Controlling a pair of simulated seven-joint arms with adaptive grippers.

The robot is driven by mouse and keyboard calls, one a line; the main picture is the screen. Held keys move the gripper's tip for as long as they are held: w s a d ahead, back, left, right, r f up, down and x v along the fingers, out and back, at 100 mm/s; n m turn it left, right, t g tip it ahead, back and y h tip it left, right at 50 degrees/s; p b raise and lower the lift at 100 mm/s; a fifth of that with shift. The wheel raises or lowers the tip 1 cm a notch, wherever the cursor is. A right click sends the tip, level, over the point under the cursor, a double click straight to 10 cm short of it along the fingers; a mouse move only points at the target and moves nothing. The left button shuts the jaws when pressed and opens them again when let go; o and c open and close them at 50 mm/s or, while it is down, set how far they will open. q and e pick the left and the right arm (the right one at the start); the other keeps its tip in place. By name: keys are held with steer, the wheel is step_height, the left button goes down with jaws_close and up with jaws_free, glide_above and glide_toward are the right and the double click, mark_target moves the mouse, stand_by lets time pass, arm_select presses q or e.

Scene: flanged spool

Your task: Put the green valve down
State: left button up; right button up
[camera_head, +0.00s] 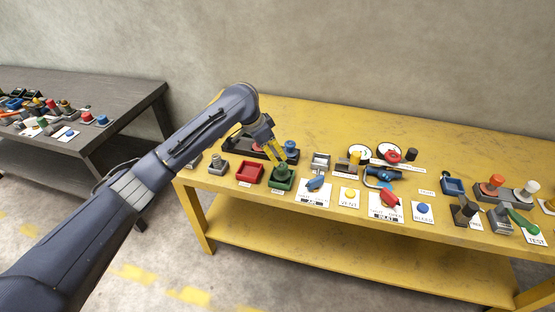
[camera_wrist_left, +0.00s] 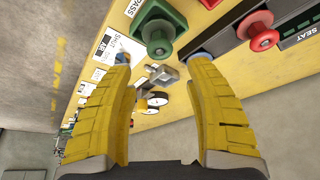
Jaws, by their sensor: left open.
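The green valve (camera_head: 282,169) is a small green flanged spool. It sits upright in a square green tray (camera_head: 278,187) near the front left of the yellow bench. In the left wrist view the green valve (camera_wrist_left: 159,34) stands in the same tray (camera_wrist_left: 183,14), beyond the fingertips. My left gripper (camera_head: 273,154) has yellow fingers and hangs just above and behind the green valve in the head view. In the left wrist view the left gripper (camera_wrist_left: 160,62) is open, with nothing held between its fingers. My right gripper is not in view.
An empty red tray (camera_head: 249,173) is left of the green tray. A dark rack behind holds a blue spool (camera_head: 291,147) and a red spool (camera_wrist_left: 262,37). A blue handle (camera_head: 315,184) on a white label is to the right. More fittings crowd the bench's right side.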

arm_select(q)
steer(key=shift+v, duration=1.75)
